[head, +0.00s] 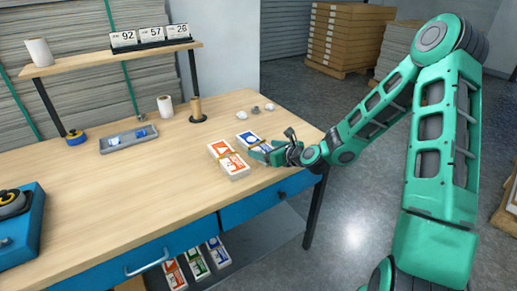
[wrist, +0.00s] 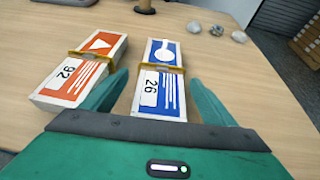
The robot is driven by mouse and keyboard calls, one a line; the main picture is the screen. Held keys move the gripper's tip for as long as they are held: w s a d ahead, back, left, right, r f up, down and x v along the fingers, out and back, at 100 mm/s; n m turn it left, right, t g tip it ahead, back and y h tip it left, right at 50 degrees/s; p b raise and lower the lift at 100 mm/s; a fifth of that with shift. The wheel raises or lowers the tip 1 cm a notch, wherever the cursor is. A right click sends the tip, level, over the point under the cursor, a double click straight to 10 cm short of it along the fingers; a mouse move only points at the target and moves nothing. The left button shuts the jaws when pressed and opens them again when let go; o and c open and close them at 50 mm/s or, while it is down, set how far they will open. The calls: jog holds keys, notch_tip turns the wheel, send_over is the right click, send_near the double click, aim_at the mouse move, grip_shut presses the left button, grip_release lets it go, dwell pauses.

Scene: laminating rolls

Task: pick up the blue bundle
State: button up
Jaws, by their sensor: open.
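The blue bundle (wrist: 161,88) lies flat on the wooden table (head: 130,203), tied with a tan band and marked 26. In the head view the blue bundle (head: 248,138) is partly hidden behind my gripper (head: 268,153). In the wrist view my gripper (wrist: 158,95) is open, with one green finger on each side of the blue bundle's near end. The left finger reaches into the gap between the blue bundle and the orange bundle (wrist: 82,70). Whether the fingers touch the blue bundle I cannot tell.
The orange bundle, marked 92, lies close on the left. Crumpled grey lumps (wrist: 215,30) lie beyond on the right. A dark-based spindle (head: 197,110), a white roll (head: 165,106) and a grey tray (head: 128,139) stand farther back. The table's front edge is near my gripper.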

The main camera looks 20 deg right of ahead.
aim_at(258, 145)
jog(key=shift+w+r+x, duration=0.1)
jog(key=shift+r+x, duration=0.05)
jog(key=shift+x, duration=1.45)
jog(key=shift+w+r+x, duration=0.1)
jog(key=shift+r+x, duration=0.05)
jog(key=shift+x, duration=1.45)
jog(key=shift+d, duration=0.15)
jog(key=shift+c, duration=0.6)
jog(key=c, duration=1.3)
jog(key=shift+o, duration=0.2)
jog(key=shift+r, duration=0.1)
